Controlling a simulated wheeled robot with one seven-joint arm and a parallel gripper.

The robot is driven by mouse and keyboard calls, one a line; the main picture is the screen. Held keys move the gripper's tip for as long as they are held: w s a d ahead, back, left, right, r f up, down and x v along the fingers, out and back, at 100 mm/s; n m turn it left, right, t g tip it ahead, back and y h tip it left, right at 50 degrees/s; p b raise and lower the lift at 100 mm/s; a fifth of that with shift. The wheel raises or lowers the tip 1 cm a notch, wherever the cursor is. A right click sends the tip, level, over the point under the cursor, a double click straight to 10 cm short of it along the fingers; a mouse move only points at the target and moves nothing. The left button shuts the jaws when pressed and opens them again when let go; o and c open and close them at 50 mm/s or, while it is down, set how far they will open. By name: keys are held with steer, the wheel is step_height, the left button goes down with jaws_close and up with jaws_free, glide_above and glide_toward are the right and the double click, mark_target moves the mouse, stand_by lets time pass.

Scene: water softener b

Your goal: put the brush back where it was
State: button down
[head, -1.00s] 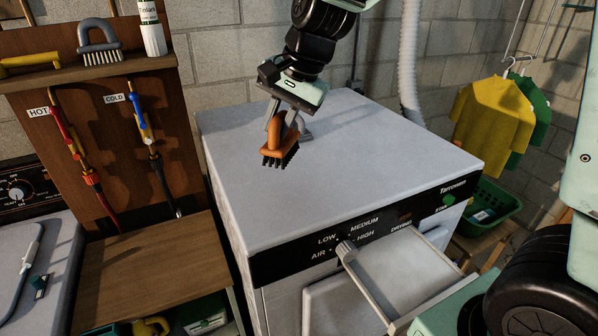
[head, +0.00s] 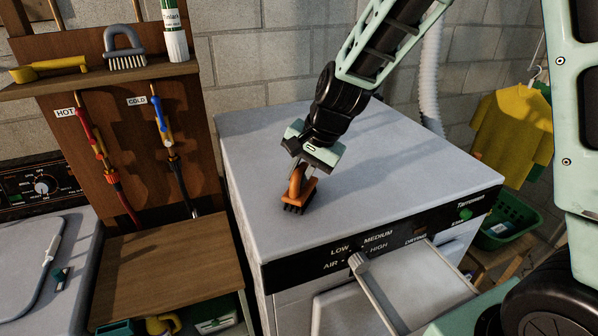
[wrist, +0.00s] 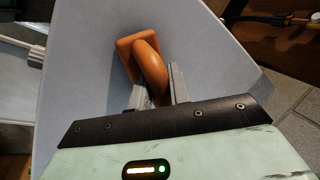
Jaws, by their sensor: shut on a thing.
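An orange brush (head: 298,190) with dark bristles and a looped handle is at my gripper, over the white dryer top (head: 400,165). My gripper (head: 302,168) is shut on its handle. The bristles point down and are at or very close to the dryer top; I cannot tell whether they touch. In the wrist view the orange brush (wrist: 145,62) sits between the two grey fingers (wrist: 155,92). A second brush, grey with pale bristles (head: 124,50), stands on the wooden shelf (head: 150,77) at upper left.
A yellow scoop (head: 48,68) and a white bottle (head: 174,35) share the shelf. An open drawer (head: 425,285) juts from the dryer front. A wooden side table (head: 165,258) stands left of the dryer. Most of the dryer top is clear.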

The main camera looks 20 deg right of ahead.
steer(key=shift+f, duration=0.15)
steer(key=c, duration=1.3)
jaws_free()
steer(key=shift+s+f, duration=0.1)
steer(key=b+v, duration=0.2)
steer(key=v, duration=1)
steer(key=s+a+f+n+g+h, duration=0.1)
steer(key=s+a+f+n, duration=0.2)
steer(key=s+n, duration=0.2)
steer(key=s+a+f+n+g, duration=0.1)
steer(key=s+a+f+n, duration=0.2)
steer(key=s+n, duration=0.3)
steer(key=s+a+f+n+g+h, duration=0.1)
steer(key=s+a+f+n, duration=0.2)
steer(key=s, duration=0.9)
steer(key=n, duration=0.2)
steer(key=shift+s+a+n+h, duration=0.2)
steer(key=shift+n+h, duration=0.1)
steer(key=shift+n, duration=0.1)
